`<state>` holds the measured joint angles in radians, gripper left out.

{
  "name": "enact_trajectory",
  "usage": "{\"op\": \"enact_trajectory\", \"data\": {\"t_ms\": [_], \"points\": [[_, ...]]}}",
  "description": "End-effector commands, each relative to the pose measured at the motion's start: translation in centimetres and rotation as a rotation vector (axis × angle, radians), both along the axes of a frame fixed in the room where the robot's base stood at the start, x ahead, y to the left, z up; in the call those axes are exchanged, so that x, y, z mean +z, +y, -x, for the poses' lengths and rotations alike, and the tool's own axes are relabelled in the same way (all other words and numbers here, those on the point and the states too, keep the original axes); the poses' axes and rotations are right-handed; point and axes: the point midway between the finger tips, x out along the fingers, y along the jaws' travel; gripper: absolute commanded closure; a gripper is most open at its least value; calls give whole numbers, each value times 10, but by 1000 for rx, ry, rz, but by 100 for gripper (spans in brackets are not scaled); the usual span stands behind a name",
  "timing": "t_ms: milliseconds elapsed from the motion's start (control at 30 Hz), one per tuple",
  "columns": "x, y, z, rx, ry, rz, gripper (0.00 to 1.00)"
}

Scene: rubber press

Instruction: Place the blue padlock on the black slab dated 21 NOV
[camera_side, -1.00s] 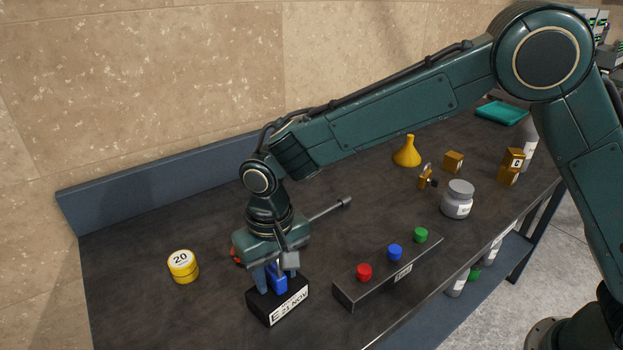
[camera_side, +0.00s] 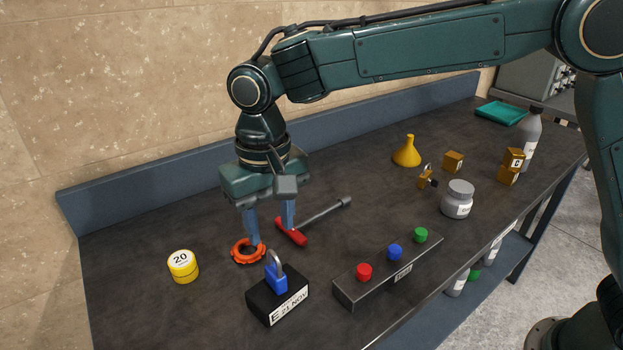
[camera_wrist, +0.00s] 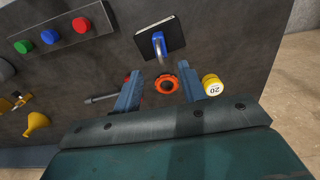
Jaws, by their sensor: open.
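The blue padlock (camera_side: 276,276) stands upright on top of the black slab (camera_side: 262,304), whose white label reads "E 21 NOV". In the wrist view the padlock (camera_wrist: 158,43) shows on the slab (camera_wrist: 173,33) at the top. My gripper (camera_side: 271,238) is open and empty, above and behind the slab in the side view, apart from the padlock. In the wrist view its two fingers (camera_wrist: 162,90) are spread, with an orange ring between them in the picture.
The orange ring (camera_side: 248,251) and a red-handled hammer-like tool (camera_side: 292,232) lie below my gripper. A yellow weight marked 20 (camera_side: 183,266) is at left. A button bar (camera_side: 384,283) stands right of the slab. A funnel (camera_side: 407,153), brass padlock (camera_side: 426,178) and grey jar (camera_side: 458,199) stand farther right.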

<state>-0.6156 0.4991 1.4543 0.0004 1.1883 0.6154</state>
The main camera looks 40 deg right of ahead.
Motion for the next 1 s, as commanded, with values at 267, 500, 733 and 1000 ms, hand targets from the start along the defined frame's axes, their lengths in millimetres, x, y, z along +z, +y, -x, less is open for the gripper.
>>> {"op": "enact_trajectory", "data": {"t_ms": [267,500,733,1000], "points": [[10,0,0,0,0,0,59],[9,0,0,0,0,0,59],[9,0,0,0,0,0,59],[26,-23,3,-3,-23,-15,59]]}}
